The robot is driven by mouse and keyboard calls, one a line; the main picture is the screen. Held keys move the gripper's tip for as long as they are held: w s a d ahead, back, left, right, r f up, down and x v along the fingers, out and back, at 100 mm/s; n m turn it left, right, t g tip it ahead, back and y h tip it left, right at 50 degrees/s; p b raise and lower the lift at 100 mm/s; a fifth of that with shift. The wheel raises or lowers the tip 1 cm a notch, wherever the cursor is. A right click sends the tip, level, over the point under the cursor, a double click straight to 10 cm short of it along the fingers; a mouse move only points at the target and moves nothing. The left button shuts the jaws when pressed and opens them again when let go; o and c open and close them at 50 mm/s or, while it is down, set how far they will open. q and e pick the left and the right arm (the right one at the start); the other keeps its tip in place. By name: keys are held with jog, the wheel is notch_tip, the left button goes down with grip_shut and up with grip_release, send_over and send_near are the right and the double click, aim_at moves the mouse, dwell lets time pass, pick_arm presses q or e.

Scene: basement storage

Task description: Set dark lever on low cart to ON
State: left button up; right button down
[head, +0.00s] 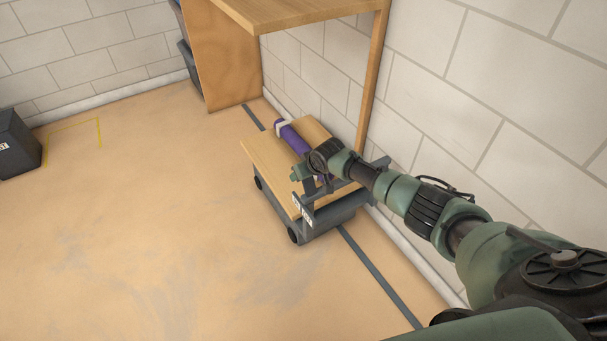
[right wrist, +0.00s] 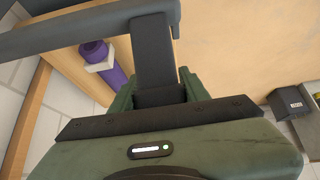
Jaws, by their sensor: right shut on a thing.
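The low cart (head: 263,160) has a wooden deck and a dark grey frame and stands by the block wall. In the right wrist view, the dark lever (right wrist: 152,45) is a flat dark grey bar meeting a grey crossbar (right wrist: 70,28) on the cart. My right gripper (head: 308,181) is at the cart's near end, and in the right wrist view its green fingers (right wrist: 158,88) are shut around the lever's lower part. In the head view my gripper and arm hide most of the lever. Small white labels (head: 307,214) there are too small to read. My left gripper is out of view.
A purple cylinder with a white band (head: 293,139) lies on the cart deck. A wooden table (head: 300,12) stands over the cart's far side, its leg (head: 373,80) close behind. A dark box (head: 15,145) sits at far left. The floor left of the cart is clear.

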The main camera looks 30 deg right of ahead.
dwell(0.3)
jog(key=c, duration=1)
grip_release()
jog(key=shift+o, duration=1.4)
jog(key=shift+w+f, duration=0.1)
